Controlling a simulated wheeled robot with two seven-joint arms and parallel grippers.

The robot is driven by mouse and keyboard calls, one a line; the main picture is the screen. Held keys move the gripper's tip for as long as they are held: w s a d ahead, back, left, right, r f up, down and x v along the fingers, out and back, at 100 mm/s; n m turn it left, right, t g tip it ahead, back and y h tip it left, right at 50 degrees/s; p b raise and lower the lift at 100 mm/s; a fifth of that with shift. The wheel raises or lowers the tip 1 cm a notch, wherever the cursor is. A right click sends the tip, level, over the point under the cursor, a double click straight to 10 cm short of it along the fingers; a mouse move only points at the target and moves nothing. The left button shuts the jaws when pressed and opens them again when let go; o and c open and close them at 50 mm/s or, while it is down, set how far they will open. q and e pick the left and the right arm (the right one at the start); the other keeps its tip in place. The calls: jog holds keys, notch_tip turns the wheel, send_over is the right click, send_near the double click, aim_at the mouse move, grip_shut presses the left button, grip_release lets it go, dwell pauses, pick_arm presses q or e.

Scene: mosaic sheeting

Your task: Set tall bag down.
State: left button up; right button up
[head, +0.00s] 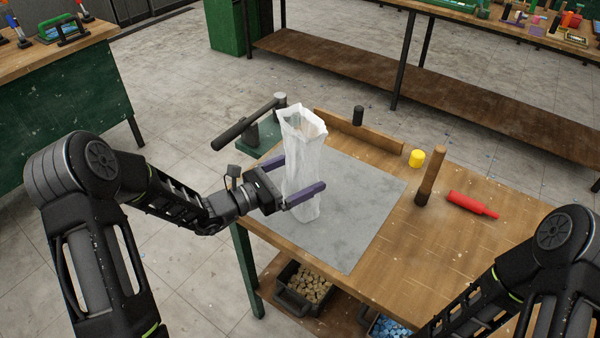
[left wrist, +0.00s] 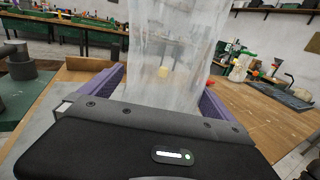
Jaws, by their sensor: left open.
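A tall, translucent white bag (head: 304,150) stands upright on the grey sheet (head: 366,190) on the wooden table, its open top facing up. My left gripper (head: 302,178) is open, with one purple finger on each side of the bag's lower half. In the left wrist view the bag (left wrist: 175,60) rises between the two spread fingers (left wrist: 160,92). I cannot tell whether either finger touches it. My right gripper is out of view; only part of my right arm shows at the lower right of the head view.
A green tool with a dark lever (head: 245,125) stands left of the bag. A wooden strip (head: 360,132), black cylinder (head: 358,115), yellow cylinder (head: 416,158), wooden-handled tool (head: 431,175) and red bottle (head: 472,205) are on the table. Bins (head: 303,288) sit below.

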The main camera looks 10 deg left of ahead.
pick_arm(q)
jog(key=shift+r, duration=0.15)
jog(key=shift+s+a, duration=0.2)
jog(key=shift+a, duration=0.1)
jog(key=b+v, duration=0.2)
jog(key=v, duration=0.9)
jog(key=shift+s, duration=0.2)
